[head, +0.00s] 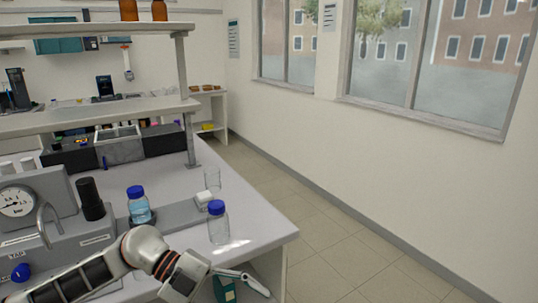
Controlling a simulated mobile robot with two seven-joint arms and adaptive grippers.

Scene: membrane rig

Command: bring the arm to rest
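My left arm comes in from the lower left, in front of the bench. My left gripper (243,280) is at the bottom of the view, beside the front right corner of the bench. One light finger shows clearly, pointing right; the other cannot be made out, so its opening cannot be told. I see nothing held in it. My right gripper is out of view.
The bench (262,222) carries a pressure rig with a gauge (17,202), a bottle of blue liquid (139,209), a clear blue-capped bottle (218,226) and a glass beaker (212,178). A teal object (224,289) shows below the gripper. The floor (335,245) at right is clear.

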